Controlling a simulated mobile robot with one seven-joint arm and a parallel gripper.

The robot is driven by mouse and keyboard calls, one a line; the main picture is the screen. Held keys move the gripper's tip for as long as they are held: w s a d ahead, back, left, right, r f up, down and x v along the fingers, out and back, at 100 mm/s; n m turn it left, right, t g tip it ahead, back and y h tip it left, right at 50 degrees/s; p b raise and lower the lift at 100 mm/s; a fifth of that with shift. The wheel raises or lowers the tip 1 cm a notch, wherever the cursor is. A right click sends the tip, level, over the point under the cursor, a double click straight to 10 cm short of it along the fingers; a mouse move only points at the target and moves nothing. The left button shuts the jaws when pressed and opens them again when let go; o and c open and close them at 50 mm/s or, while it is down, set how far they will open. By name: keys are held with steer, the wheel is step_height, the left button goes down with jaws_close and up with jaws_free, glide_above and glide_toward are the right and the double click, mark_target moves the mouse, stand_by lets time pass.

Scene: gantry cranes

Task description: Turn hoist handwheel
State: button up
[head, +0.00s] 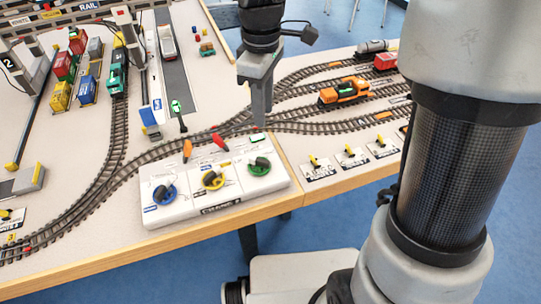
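A white control box (216,209) at the table's front edge carries three small handwheels with black knobs: a blue one (165,195), a yellow one (213,180) and a green one (259,167). Their labels are too small to read, so I cannot tell which is the hoist handwheel. A red lever and an orange lever stand behind them. My gripper (262,122) points down just behind the green handwheel, apart from it as far as I can see. Its fingers overlap in this view, so the gap between them is hidden. Nothing shows held in it.
Model rail tracks (122,150) curve behind the box. An orange locomotive (345,92) stands on the right tracks, with small yellow switch levers (350,152) in front. Crane parts and colored containers (62,95) stand at the left. My arm covers the right side.

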mark_target(264, 161)
step_height(264, 161, down, 17)
steer(key=b, duration=0.3)
steer(key=shift+b, duration=0.35)
jaws_close()
